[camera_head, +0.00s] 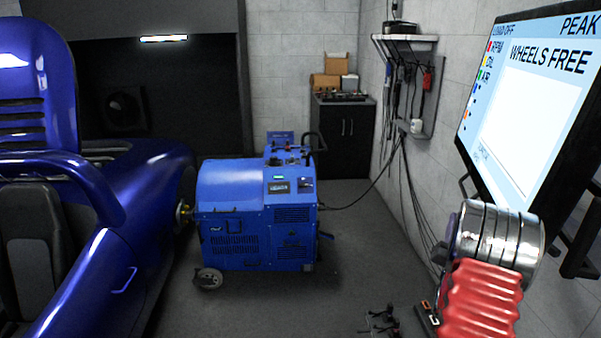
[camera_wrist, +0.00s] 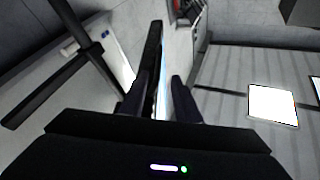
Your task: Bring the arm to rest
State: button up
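My arm shows at the lower right of the head view, with a red ribbed sleeve and a silver ringed joint (camera_head: 497,235). It is raised in front of the wall, below and beside the large monitor (camera_head: 535,95). My gripper (camera_wrist: 157,97) shows only in the wrist view; in the head view it is hidden or out of frame. Its two dark fingers stand apart, and I see nothing held between them. A dark edge that looks like the monitor's, with a bluish glow, shows beyond the gap. I cannot tell how far away it is.
A blue dynamometer unit (camera_head: 255,215) on wheels stands mid-floor, beside a blue car (camera_head: 110,260) at left. A dark cabinet (camera_head: 342,140) and a wall shelf (camera_head: 405,40) with hanging cables are behind. Grey floor (camera_head: 355,260) is open between the unit and my arm.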

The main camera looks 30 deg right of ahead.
notch_tip(320, 180, down, 14)
jog(key=f+n+g+y, duration=0.1)
jog(key=g+y, duration=0.4)
jog(key=s+a+f+n+g+y, duration=0.15)
jog(key=a+y, duration=0.35)
jog(key=a, duration=0.7)
jog(key=s+a+r+n+y, duration=0.2)
jog(key=s+a+r+n, duration=0.2)
jog(key=a, duration=1.2)
jog(key=s+a+r+n+g+y, duration=0.1)
jog(key=s+a+r+n+y, duration=0.2)
jog(key=a+r, duration=0.7)
jog(key=s+a+r+n+y, duration=0.2)
jog(key=s+a+r+n, duration=0.3)
jog(key=a, duration=1.8)
jog(key=shift+v, duration=1.1)
